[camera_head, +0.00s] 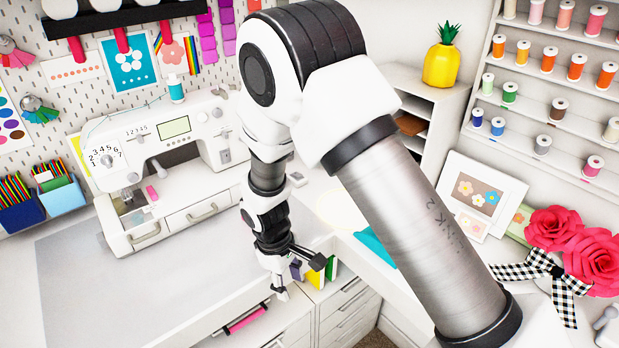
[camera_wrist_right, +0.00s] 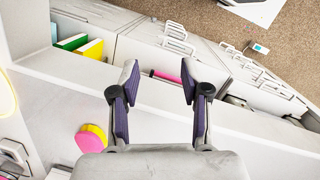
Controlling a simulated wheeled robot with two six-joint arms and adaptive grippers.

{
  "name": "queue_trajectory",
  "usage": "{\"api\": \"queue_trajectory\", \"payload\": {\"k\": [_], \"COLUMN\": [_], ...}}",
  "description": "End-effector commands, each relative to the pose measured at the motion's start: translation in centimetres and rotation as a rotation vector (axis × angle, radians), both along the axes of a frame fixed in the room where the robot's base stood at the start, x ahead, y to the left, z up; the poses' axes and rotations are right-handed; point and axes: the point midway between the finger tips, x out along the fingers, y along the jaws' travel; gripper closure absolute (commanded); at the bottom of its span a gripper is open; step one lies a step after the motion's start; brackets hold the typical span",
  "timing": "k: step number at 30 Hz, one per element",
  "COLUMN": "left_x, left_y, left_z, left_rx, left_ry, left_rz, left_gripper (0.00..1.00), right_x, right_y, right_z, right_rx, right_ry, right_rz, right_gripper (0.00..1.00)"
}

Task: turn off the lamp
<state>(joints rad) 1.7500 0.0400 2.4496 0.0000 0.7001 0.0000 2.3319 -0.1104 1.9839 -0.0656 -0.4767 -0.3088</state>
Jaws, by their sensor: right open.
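I cannot make out a lamp for certain in either view. A pale, yellowish round patch (camera_head: 338,208) shows on the desk beside my right arm, and a yellow-edged pale round shape (camera_wrist_right: 5,95) is cut off at the left edge of the wrist view. My right gripper (camera_head: 302,277) points down near the desk's front edge, above the drawers. In the wrist view its two fingers (camera_wrist_right: 159,82) are apart with nothing between them. My right arm covers the middle of the head view and hides part of the desk. My left gripper is not in view.
A sewing machine (camera_head: 165,150) stands at left. White drawers (camera_head: 345,308) are below the desk, with an open compartment holding a pink item (camera_head: 245,320). A small white box (camera_wrist_right: 258,48) shows near the brown carpet (camera_wrist_right: 215,22). Thread shelves (camera_head: 550,90) and red flowers (camera_head: 590,255) are at right.

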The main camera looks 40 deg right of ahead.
Motion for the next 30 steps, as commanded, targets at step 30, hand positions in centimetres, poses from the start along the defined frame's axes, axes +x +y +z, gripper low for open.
{"api": "queue_trajectory", "payload": {"k": [30], "left_x": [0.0], "left_y": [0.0], "left_z": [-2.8], "left_rx": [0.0], "left_ry": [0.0], "left_rz": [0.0], "left_gripper": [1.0], "right_x": [-20.4], "right_y": [-1.2], "right_z": [-20.6], "right_rx": [0.091], "right_ry": [-0.147], "right_rz": [-0.485], "right_gripper": [0.57]}}
